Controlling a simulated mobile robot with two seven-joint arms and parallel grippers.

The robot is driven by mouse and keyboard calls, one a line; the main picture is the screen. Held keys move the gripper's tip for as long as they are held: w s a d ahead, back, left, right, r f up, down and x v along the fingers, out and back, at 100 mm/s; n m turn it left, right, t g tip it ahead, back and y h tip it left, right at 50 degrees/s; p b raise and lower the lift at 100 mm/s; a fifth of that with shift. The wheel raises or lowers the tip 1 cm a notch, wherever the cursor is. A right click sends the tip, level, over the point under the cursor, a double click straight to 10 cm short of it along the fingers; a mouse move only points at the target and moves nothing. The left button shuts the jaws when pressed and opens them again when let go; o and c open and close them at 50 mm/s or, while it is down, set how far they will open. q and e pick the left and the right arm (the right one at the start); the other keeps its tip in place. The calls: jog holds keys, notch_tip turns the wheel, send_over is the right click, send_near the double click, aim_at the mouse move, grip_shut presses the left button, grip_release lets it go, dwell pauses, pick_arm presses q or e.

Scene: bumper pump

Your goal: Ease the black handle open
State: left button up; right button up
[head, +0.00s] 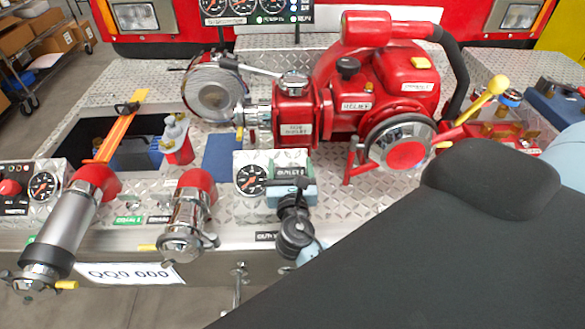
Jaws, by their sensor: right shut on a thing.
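My right gripper (290,192), black and light blue, is at the panel with an outlet label, right beside a round gauge (251,179). It is shut on what looks like the black handle (290,182). The handle is mostly hidden by the gripper, so its angle cannot be told. My left gripper is not in view.
The red pump (350,90) stands behind on diamond plate. A chrome outlet (185,220) with a red collar is left of the gripper. A long grey nozzle (68,232) and an open well (130,140) lie further left. My large dark arm link covers the lower right.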

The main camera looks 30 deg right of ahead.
jog(key=o, duration=1.4)
jog(key=shift+b+v, duration=0.4)
jog(key=shift+v, duration=3.5)
jog(key=shift+d, duration=0.1)
